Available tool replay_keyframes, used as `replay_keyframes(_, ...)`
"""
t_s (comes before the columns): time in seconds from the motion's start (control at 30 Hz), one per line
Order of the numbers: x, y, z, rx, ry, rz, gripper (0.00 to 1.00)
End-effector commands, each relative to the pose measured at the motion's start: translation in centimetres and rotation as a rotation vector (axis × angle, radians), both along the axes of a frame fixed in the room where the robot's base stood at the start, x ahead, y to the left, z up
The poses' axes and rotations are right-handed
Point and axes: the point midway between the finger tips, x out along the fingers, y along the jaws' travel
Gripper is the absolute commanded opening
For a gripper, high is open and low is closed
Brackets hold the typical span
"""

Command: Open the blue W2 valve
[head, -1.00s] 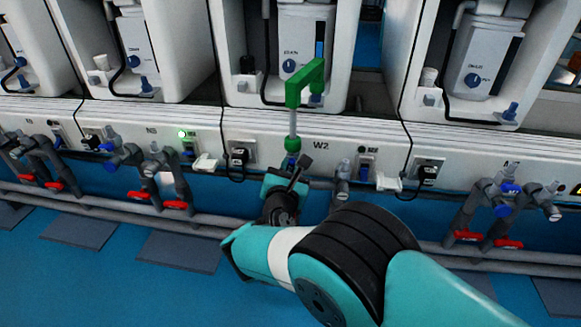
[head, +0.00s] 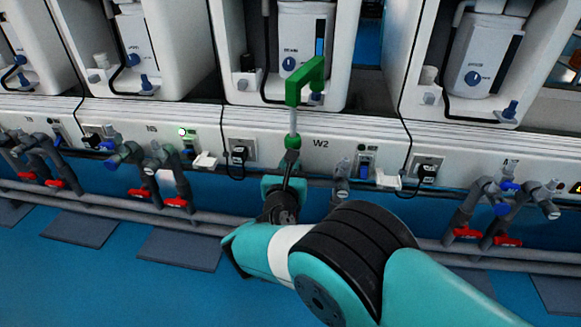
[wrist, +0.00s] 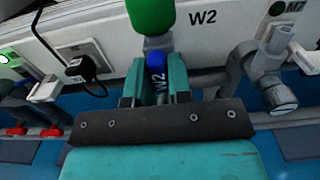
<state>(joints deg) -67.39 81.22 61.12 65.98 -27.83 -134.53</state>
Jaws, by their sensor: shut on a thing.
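In the head view the gripper hides most of the valve. A green ball (head: 293,142) sits just above the fingertips, under a pale rod and a green angled piece (head: 305,82).
Grey pipes with red handles (head: 176,202) stand to the left and right. A grey pipe fitting (wrist: 264,78) is close right of my gripper. A plug with a black cable (wrist: 80,67) is at left.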

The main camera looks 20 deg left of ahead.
Motion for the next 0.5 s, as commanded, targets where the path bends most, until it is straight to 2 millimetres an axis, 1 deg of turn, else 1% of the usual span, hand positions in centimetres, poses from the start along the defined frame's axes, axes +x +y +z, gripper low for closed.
replay_keyframes(0.03, -0.06, -0.05, -0.15, -0.005, 0.001, 0.0, 0.21)
replay_keyframes(0.13, -0.05, -0.04, -0.13, -0.004, 0.001, 0.0, 0.44)
replay_keyframes(0.4, -0.07, -0.02, -0.04, -0.001, 0.001, 0.0, 0.45)
replay_keyframes(0.5, -0.6, -0.09, 0.02, -0.004, 0.002, 0.001, 0.45)
